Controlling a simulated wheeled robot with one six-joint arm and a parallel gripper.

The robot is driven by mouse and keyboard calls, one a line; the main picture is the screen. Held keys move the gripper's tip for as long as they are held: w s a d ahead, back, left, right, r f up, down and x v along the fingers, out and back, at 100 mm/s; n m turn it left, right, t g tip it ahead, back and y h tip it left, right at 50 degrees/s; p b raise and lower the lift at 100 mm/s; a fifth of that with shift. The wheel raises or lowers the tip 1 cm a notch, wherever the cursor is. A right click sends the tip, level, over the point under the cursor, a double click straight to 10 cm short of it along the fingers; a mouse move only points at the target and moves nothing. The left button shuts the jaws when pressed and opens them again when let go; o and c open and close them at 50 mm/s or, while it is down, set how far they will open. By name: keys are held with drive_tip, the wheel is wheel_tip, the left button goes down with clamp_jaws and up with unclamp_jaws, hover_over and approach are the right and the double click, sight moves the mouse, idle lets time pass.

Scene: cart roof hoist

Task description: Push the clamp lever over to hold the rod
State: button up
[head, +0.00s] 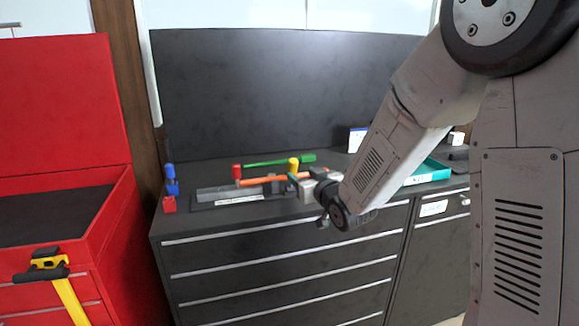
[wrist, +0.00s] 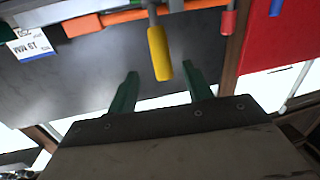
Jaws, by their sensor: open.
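The orange rod (head: 262,180) lies level along the grey fixture (head: 217,193) on the dark cabinet top; it also shows in the wrist view (wrist: 122,17). A lever with a yellow grip (head: 293,165) stands up near the rod's right part. In the wrist view the yellow grip (wrist: 160,55) appears between my green fingertips, with a gap on both sides. My gripper (wrist: 161,72) is open and holds nothing. A red grip (head: 236,172) stands at the rod's left part. In the head view my wrist hides part of the fixture's right end.
A green rod-like tool (head: 280,160) shows behind the fixture. Small blue and red pieces (head: 170,188) stand at the cabinet's left edge. A teal tray (head: 428,172) is at the right. A red chest (head: 60,215) and a yellow-handled tool (head: 65,290) are at the left.

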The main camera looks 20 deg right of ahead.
sight(290, 165)
drive_tip(key=shift+w+a, duration=0.15)
drive_tip(key=shift+w, duration=0.3)
drive_tip(key=w, duration=0.3)
drive_tip(key=w+a, duration=0.1)
drive_tip(key=w, duration=0.3)
drive_tip(key=shift+w+a, duration=0.1)
drive_tip(key=shift+a, duration=0.1)
